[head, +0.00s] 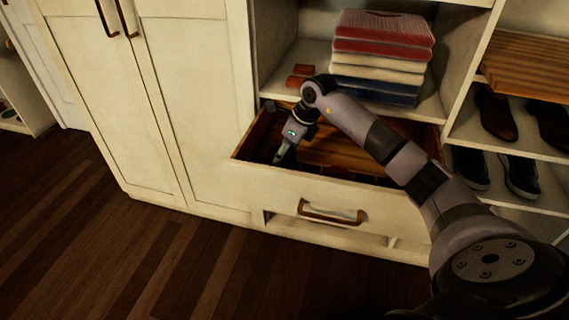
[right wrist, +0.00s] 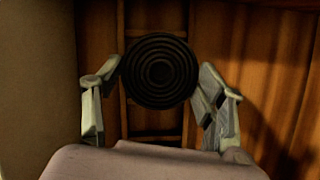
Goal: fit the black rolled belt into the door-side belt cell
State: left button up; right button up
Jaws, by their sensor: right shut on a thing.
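The black rolled belt (right wrist: 158,72) shows in the right wrist view as a dark disc of concentric rings. My right gripper (head: 281,156) is shut on it, one finger on each side, inside the left part of the open drawer (head: 340,196). In the right wrist view the belt hangs over a column of small wooden-walled cells (right wrist: 153,120). The belt hides part of this column, and I cannot tell whether it is above a cell or partly inside one. In the head view the belt cannot be made out. My left gripper is not in view.
Folded clothes (head: 381,55) and small reddish-brown items (head: 300,75) sit on the shelf above the drawer. Shoes (head: 495,112) stand on the right shelves. Closed cabinet doors (head: 180,90) are on the left. The wooden floor (head: 110,250) in front is clear.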

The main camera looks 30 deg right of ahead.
aim_at(287, 155)
notch_tip(287, 155, down, 3)
jog(key=shift+f, duration=0.2)
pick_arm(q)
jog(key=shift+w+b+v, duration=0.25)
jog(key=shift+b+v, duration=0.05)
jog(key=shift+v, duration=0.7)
pick_arm(e)
jog(key=shift+f, duration=0.4)
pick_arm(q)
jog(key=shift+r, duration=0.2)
pick_arm(e)
jog(key=o, duration=1.2)
jog(key=shift+f, duration=0.1)
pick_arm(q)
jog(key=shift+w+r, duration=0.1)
pick_arm(e)
jog(key=shift+o, duration=0.2)
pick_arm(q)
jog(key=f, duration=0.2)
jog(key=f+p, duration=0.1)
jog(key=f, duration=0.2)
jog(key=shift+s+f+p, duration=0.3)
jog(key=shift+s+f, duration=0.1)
pick_arm(e)
jog(key=v, duration=1.2)
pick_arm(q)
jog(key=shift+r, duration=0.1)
